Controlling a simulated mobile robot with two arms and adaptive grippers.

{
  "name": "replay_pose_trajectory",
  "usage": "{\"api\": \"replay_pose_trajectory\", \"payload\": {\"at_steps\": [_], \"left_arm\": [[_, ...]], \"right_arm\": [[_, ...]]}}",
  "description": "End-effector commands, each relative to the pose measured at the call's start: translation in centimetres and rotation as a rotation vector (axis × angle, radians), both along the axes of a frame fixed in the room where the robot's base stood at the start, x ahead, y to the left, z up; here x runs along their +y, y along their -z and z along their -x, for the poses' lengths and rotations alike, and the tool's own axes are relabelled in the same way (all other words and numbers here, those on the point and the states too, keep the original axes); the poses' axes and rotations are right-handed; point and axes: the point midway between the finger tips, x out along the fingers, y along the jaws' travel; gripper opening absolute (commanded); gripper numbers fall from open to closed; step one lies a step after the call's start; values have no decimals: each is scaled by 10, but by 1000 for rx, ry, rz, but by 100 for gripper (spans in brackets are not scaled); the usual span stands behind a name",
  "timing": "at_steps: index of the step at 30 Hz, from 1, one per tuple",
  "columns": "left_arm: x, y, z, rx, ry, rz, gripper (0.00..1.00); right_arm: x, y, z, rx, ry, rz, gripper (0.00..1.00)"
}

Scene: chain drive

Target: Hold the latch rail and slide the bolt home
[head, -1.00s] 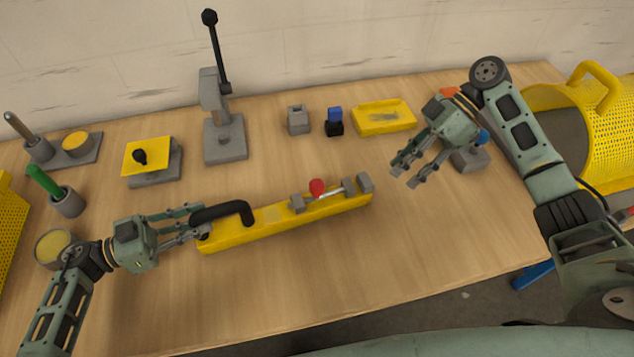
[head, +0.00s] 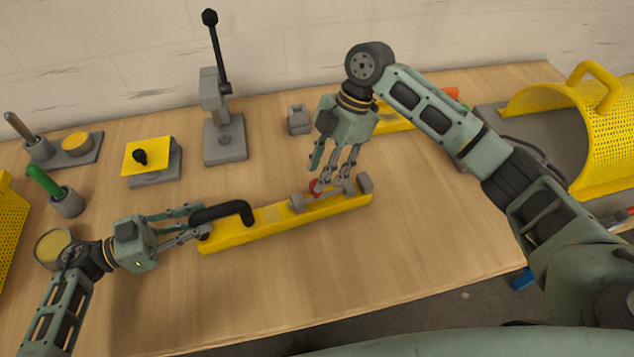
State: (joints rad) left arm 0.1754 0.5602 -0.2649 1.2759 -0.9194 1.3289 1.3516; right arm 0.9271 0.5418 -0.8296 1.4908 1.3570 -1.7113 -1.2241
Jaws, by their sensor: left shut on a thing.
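The yellow latch rail (head: 276,228) lies on the table, slanting slightly up to the right. It has a black handle (head: 225,211) at its left end. My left gripper (head: 200,222) is shut on the black handle. The grey bolt (head: 324,194) with a red knob (head: 315,186) sits in grey brackets on the rail's right half, near a grey end block (head: 364,183). My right gripper (head: 333,180) points down at the red knob, its fingers apart around or just above it. The fingers partly hide the knob, and contact cannot be told.
A grey lever press (head: 224,136) stands behind the rail. A yellow plate on a block (head: 147,156), a green-handled tool (head: 44,180) in a cup and a grey block (head: 299,119) are nearby. A yellow perforated guard (head: 603,125) is at right. The table front is clear.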

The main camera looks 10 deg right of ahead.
Motion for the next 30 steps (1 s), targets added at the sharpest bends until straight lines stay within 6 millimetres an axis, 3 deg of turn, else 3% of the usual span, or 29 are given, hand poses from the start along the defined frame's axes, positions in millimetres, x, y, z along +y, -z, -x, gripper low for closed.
{"api": "replay_pose_trajectory", "payload": {"at_steps": [3,9,20,30], "left_arm": [[0,-3,-1,-3,0,7,0],[0,-3,-1,-3,0,7,0],[0,-3,-1,-3,0,6,0],[0,-3,0,-3,1,6,0]], "right_arm": [[7,20,4,3,0,0,37],[15,39,6,2,-1,1,37],[16,43,6,0,1,0,37],[16,43,6,0,1,0,7]]}}
